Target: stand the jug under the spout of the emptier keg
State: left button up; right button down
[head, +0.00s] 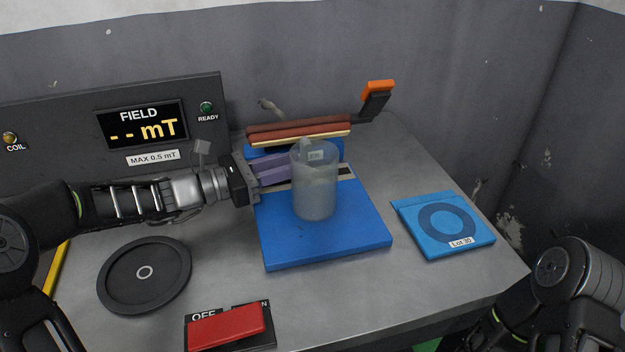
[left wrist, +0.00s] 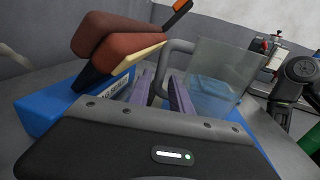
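A clear, greyish jug (head: 314,190) is upright over a blue pad (head: 330,250) in the head view; I cannot tell whether its base touches the pad. My left gripper (head: 285,168) reaches in from the left to the jug's side. In the left wrist view the jug (left wrist: 222,70) is at the right, and its grey handle (left wrist: 178,46) comes down between the purple fingers of my left gripper (left wrist: 163,88). I cannot tell whether they press on it. My right arm shows at the lower right, its gripper out of frame. No keg or spout is recognisable.
Behind the jug is a stack of reddish-brown bars (head: 300,130) with an orange-tipped lever (head: 377,92). A blue "Lot 30" pad (head: 443,228) lies right, a dark round plate (head: 145,277) left, a red switch (head: 226,327) in front. A field display (head: 141,125) stands behind left.

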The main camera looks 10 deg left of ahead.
pick_arm(q)
jog(key=shift+x, duration=0.95)
grip_shut()
dwell(1.1)
